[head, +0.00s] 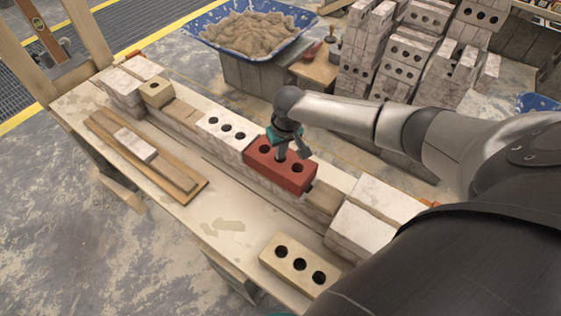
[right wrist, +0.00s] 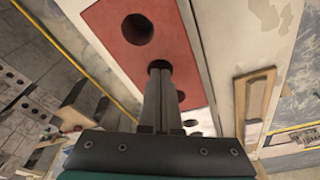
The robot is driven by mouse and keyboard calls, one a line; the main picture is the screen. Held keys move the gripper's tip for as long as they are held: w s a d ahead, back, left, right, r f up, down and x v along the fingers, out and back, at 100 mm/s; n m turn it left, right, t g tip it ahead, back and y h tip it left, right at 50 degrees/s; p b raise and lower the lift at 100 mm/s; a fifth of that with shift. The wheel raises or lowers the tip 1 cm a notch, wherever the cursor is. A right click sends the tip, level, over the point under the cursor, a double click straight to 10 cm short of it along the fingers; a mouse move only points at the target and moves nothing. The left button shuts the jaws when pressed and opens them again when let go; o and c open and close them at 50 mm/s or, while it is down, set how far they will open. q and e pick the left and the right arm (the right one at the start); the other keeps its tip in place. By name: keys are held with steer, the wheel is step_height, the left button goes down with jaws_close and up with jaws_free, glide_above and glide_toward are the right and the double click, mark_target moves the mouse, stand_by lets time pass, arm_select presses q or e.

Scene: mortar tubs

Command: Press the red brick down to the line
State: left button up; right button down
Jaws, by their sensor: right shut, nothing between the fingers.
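The red brick (head: 290,180) sits on the row of bricks on the bench, beside a white brick with holes (head: 226,131). It stands in line with the white brick. My right gripper (head: 281,156) is shut and empty, pointing down at the middle of the red brick's top. In the right wrist view the closed fingers (right wrist: 163,70) reach the red brick (right wrist: 139,28) at one of its holes; I cannot tell if they press on it. Another hole shows clear of the fingers. No line shows clearly. My left gripper is not in view.
A tan brick with three holes (head: 299,264) lies at the bench's front right. Wooden boards (head: 160,165) with a light block lie at the left front. A blue tub of sand (head: 251,31) and stacked bricks (head: 407,50) stand behind. The bench front has free room.

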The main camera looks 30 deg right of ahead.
steer(key=shift+s+f+p, duration=0.2)
steer(key=shift+f+p, duration=0.15)
steer(key=shift+p, duration=0.1)
stand_by(1.4)
steer(key=r+p, duration=0.5)
steer(key=shift+w+r+p, duration=0.15)
steer(key=shift+w+p, duration=0.05)
steer(key=shift+p, duration=0.2)
stand_by(0.6)
